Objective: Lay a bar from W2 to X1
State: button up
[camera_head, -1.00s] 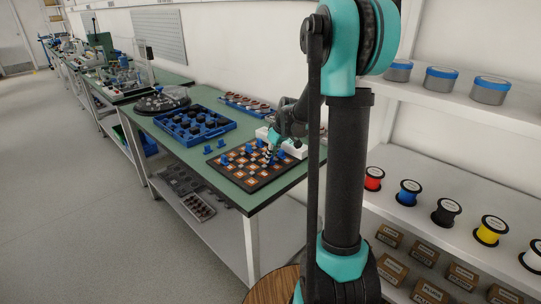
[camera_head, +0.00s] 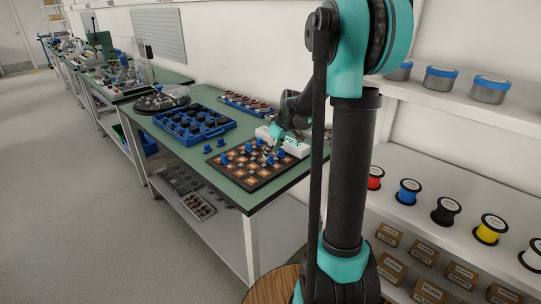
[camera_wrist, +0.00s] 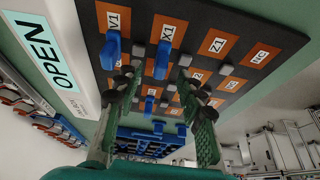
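The dark terminal board (camera_head: 252,184) with orange labelled squares lies on the green bench. I cannot make out W2. One blue piece (camera_wrist: 111,50) stands by V1 and another blue piece (camera_wrist: 162,60) by X1, with more blue pieces farther along. My gripper (camera_wrist: 158,80) is over the board, its green fingers apart on either side of the row with the X1 piece. I see no bar held. In the head view, my gripper (camera_head: 275,149) is small and partly unclear.
A white box marked OPEN (camera_wrist: 48,52) lies beside the board. A blue tray (camera_head: 190,135) with dark round parts and loose blue pieces (camera_head: 221,143) are left of the board. A rack of parts (camera_head: 247,104) lies along the wall. Shelves with spools (camera_head: 409,190) stand at right.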

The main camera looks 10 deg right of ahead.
jog(key=v, duration=0.9)
jog(key=shift+r, duration=0.2)
